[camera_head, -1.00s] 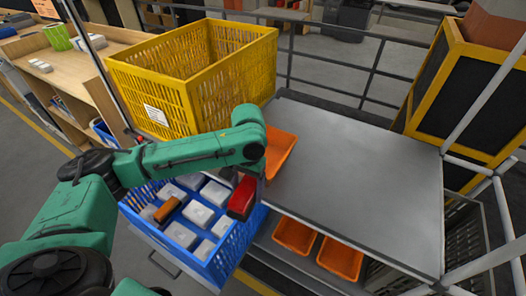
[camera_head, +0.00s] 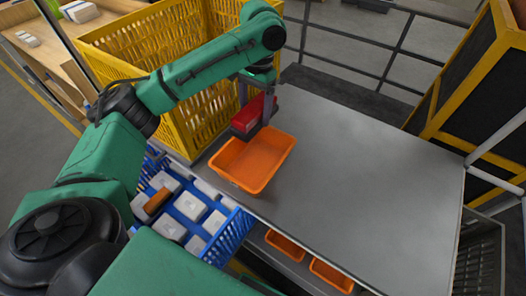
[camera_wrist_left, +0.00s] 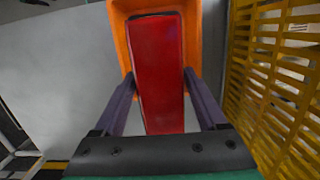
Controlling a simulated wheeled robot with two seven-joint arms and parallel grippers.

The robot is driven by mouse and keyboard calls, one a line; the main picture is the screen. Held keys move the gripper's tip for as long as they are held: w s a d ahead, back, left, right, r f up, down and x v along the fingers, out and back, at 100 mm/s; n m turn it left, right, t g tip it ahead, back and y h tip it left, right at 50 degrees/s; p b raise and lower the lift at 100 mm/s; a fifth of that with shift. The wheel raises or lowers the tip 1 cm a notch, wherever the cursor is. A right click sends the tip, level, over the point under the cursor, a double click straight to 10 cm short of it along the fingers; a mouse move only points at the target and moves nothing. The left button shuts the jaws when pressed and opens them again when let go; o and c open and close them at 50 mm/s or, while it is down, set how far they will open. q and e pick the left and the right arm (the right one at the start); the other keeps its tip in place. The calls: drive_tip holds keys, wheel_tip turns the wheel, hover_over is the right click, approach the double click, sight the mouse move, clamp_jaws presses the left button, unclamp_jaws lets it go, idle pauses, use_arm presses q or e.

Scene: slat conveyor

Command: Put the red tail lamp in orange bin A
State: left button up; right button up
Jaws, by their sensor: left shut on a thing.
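The red tail lamp (camera_head: 254,116) is held in my left gripper (camera_head: 257,108), above the far edge of an orange bin (camera_head: 252,163) on the grey tabletop. In the left wrist view the red lamp (camera_wrist_left: 158,70) lies between the two fingers of my left gripper (camera_wrist_left: 160,88), and the orange bin (camera_wrist_left: 120,30) shows behind it. The lamp is apart from the bin's floor. No letter shows on the bin, so I cannot tell whether it is bin A. My right gripper is not in view.
A yellow crate (camera_head: 180,120) stands left of the orange bin. A blue crate (camera_head: 235,232) with white boxes and an orange piece is at lower left. More orange bins (camera_head: 331,276) sit on a lower shelf. The right part of the grey tabletop (camera_head: 370,175) is clear.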

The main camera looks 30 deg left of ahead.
use_arm(q)
drive_tip(key=f, duration=0.1)
drive_tip(key=s+f+b, duration=0.1)
drive_tip(key=f, duration=0.3)
drive_tip(key=shift+s+d, duration=0.1)
drive_tip(key=shift+s, duration=0.25)
wheel_tip(320, 180, down, 13)
drive_tip(key=shift+f+p, duration=0.2)
drive_tip(key=shift+p, duration=0.6)
drive_tip(key=shift+f, duration=0.35)
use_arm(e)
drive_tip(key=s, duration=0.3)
use_arm(q)
drive_tip(key=o, duration=1.6)
drive_tip(key=shift+c, duration=0.2)
drive_tip(key=shift+r, duration=0.1)
wheel_tip(320, 180, up, 12)
drive_tip(key=w+b, duration=0.1)
drive_tip(key=b, duration=0.1)
drive_tip(key=shift+w, duration=0.25)
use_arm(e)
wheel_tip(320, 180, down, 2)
